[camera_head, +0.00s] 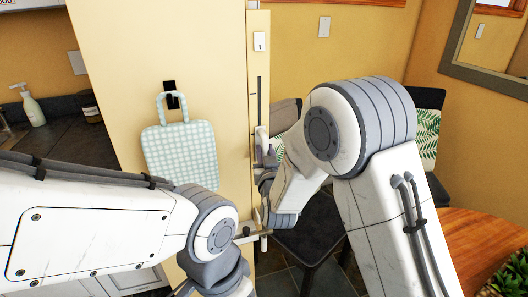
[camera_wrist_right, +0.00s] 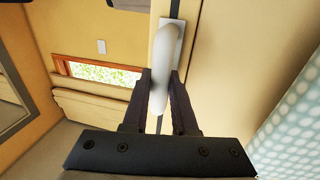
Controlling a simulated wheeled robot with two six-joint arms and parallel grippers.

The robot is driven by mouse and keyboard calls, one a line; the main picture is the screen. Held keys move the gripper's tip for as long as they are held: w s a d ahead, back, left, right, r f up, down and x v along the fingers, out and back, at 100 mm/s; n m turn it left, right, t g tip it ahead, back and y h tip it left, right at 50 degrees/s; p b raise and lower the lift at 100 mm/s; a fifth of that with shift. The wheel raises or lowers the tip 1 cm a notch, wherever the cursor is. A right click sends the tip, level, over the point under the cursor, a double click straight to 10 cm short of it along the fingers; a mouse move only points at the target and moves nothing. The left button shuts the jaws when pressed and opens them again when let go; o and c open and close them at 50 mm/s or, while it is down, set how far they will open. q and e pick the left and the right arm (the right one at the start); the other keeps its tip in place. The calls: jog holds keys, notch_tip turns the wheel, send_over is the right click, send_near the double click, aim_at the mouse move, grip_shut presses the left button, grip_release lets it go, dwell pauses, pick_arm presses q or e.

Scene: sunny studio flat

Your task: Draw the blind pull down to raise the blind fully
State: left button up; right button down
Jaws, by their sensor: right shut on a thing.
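The blind pull is a white, rounded handle (camera_wrist_right: 162,50) on a narrow yellow post. My right gripper (camera_wrist_right: 162,78) is shut on it, with one dark finger on each side. In the head view the pull (camera_head: 262,138) shows beside the post, just below a dark vertical slot (camera_head: 259,97). My right gripper (camera_head: 264,172) is there too, partly hidden by my right arm. The blind itself cannot be made out. My left arm crosses the lower left of the head view; its fingers do not show.
A checked bag-shaped board (camera_head: 180,155) hangs from a dark hook on the yellow panel left of the post. A dark chair (camera_head: 310,228) and a wooden table (camera_head: 480,240) stand at the right. A counter with a soap bottle (camera_head: 32,107) is at the left.

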notch_tip(320, 180, down, 9)
jog(key=b, duration=0.7)
jog(key=shift+f, duration=0.15)
jog(key=shift+s, duration=0.1)
jog(key=c, duration=0.8)
grip_release()
jog(key=shift+o, duration=0.5)
